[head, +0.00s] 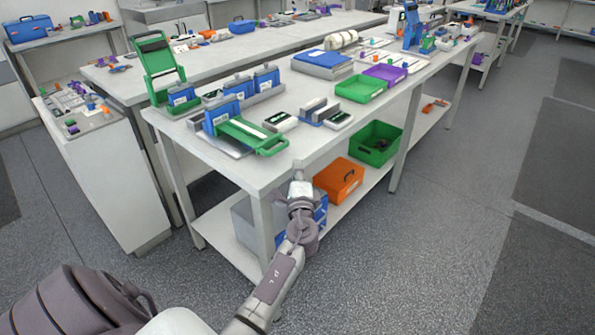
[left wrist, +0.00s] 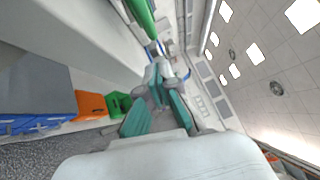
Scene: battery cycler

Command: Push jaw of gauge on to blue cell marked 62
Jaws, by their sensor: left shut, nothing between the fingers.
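Blue cells stand upright in a row on the near end of the bench: one at left (head: 182,95), one in the middle (head: 238,85) and one at right (head: 266,77). Their markings are too small to read, so I cannot tell which is 62. In front, a green-framed device (head: 252,135) lies beside a blue block (head: 221,115); it may be the gauge, but its jaw is not clear. My left gripper (head: 299,172) is shut and empty at the bench's front edge, near the green frame. It also shows in the left wrist view (left wrist: 158,74), below a green bar (left wrist: 141,16). My right gripper is out of view.
An upright green clamp-like frame (head: 163,72) stands at the back left of the bench. Grey-and-black devices (head: 281,121) lie right of the green frame. Green (head: 361,88) and purple (head: 386,73) trays stand farther along. An orange bin (head: 338,178) sits on the lower shelf. The floor at right is clear.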

